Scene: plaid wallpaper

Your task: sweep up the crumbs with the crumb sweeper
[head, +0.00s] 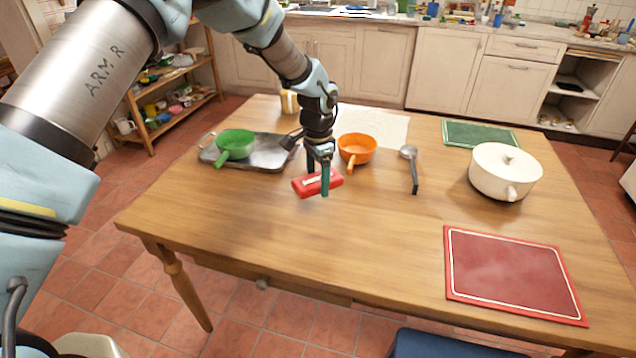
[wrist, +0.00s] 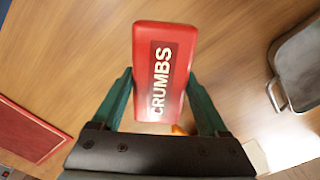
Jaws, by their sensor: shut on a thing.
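I cannot make out any crumbs in either view.
A grey tray (head: 272,155) with a green pan (head: 236,143) is left of my gripper. An orange pan (head: 357,148), a ladle (head: 412,170) and a white pot (head: 505,175) stand to the right. A red mat (head: 512,272) lies front right. The front-left tabletop is clear.

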